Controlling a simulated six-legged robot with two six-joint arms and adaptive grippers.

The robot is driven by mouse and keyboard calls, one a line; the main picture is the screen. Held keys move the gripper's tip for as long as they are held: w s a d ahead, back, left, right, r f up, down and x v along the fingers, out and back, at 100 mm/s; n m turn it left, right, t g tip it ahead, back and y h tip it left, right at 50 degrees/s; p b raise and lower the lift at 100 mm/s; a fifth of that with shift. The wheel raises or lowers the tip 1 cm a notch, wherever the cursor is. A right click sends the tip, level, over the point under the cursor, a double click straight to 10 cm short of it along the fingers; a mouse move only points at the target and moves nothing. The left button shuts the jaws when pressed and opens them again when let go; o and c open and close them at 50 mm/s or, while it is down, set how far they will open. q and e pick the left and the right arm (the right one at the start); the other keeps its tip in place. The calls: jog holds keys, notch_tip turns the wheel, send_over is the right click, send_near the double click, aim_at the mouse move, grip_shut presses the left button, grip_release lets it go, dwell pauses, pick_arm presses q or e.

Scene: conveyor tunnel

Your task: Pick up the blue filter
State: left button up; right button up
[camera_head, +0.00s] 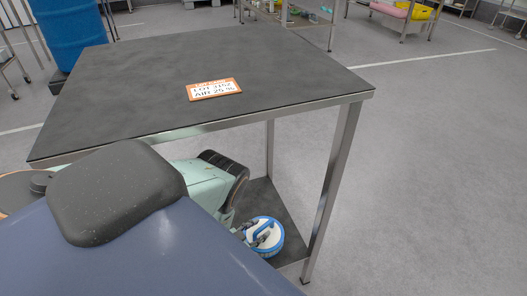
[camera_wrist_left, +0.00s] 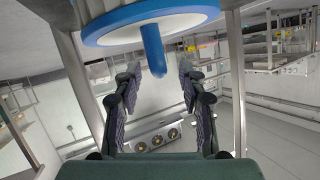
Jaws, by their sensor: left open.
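The blue filter (camera_head: 279,243) is a round white piece with a blue rim and a raised blue handle. It sits at the lower shelf of the table in the head view. In the left wrist view the filter (camera_wrist_left: 152,49) fills the top, its blue handle pointing down the picture. My left gripper (camera_head: 252,233) is beside the filter, partly hidden by my own arm. In the left wrist view its dark fingers (camera_wrist_left: 160,70) are spread, one on each side of the handle with gaps. I cannot tell whether the handle is fully between them. My right gripper is out of view.
The dark table top (camera_head: 150,85) is above the lower shelf (camera_head: 290,253), with a metal leg (camera_head: 334,190) right of the filter. An orange-framed sign (camera_head: 214,89) lies on the top. A blue barrel (camera_head: 72,30) stands behind left. Floor at right is clear.

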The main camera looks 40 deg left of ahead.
pick_arm(q)
jog(key=b+x, duration=0.1)
jog(key=x, duration=0.2)
jog(key=shift+w+f, duration=0.15)
jog(key=shift+c, duration=0.4)
grip_shut()
dwell(0.4)
